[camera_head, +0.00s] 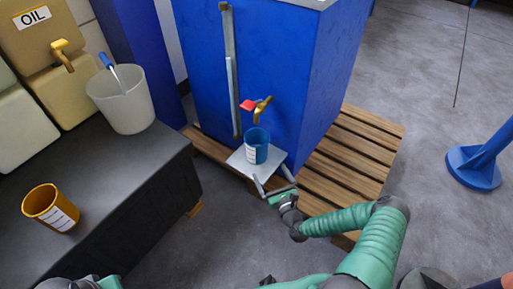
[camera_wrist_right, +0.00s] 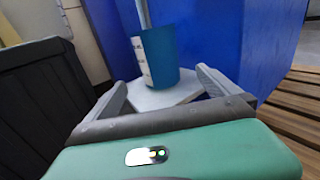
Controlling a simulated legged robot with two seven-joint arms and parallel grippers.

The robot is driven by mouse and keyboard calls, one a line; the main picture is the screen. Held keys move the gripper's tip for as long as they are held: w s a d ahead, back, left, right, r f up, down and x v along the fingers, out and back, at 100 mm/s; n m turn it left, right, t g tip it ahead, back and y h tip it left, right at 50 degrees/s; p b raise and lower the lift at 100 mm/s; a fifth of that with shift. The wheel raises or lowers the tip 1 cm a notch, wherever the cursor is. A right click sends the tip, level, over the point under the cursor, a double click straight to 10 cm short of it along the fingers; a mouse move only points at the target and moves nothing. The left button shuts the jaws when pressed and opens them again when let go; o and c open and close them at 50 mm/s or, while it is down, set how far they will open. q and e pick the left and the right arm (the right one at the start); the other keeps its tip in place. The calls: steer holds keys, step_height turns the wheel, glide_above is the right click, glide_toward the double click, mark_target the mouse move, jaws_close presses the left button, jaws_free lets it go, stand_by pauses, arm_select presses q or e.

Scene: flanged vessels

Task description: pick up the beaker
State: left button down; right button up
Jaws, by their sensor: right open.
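A blue beaker (camera_head: 256,146) with a white label stands upright on a small grey plate (camera_head: 240,164) below a brass tap. My right gripper (camera_head: 272,178) is open and empty at the near edge of the plate, its fingers pointing toward the beaker. In the right wrist view the beaker (camera_wrist_right: 158,56) stands beyond and between the open fingers (camera_wrist_right: 161,84), apart from them. An orange beaker (camera_head: 50,207) with a white label stands on the dark bench at the left. My left gripper's fingers are not in view.
The brass tap (camera_head: 262,109) with a red handle juts from the blue tank (camera_head: 270,60) above the beaker. A wooden pallet (camera_head: 350,150) lies under the tank. A white bucket (camera_head: 122,100) stands on the dark bench (camera_head: 140,165). A blue post base (camera_head: 473,167) is at the right.

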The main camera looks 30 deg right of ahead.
mark_target(262, 157)
steer(key=x, duration=0.2)
steer(key=a+b+x, duration=0.1)
steer(key=x, duration=0.1)
steer(key=shift+w+d, duration=0.15)
steer(key=shift+w, duration=0.25)
steer(key=x, duration=0.2)
steer(key=b+x, duration=0.1)
steer(key=d+b+x, duration=0.1)
steer(key=x, duration=0.1)
steer(key=shift+w+f, duration=0.2)
steer(key=shift+f, duration=0.05)
steer(key=b+x, duration=0.3)
steer(key=x, duration=0.1)
steer(key=shift+w+a, duration=0.1)
steer(key=shift+a, duration=0.15)
steer(key=shift+w+r, duration=0.2)
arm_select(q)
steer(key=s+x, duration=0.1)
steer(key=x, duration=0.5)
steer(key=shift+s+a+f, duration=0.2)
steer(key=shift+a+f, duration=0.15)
arm_select(e)
steer(key=shift+d, duration=0.1)
steer(key=shift+c, duration=1.1)
steer(key=c, duration=1)
steer(key=shift+c, duration=0.8)
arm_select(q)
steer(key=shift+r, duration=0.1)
arm_select(e)
steer(key=shift+r, duration=0.15)
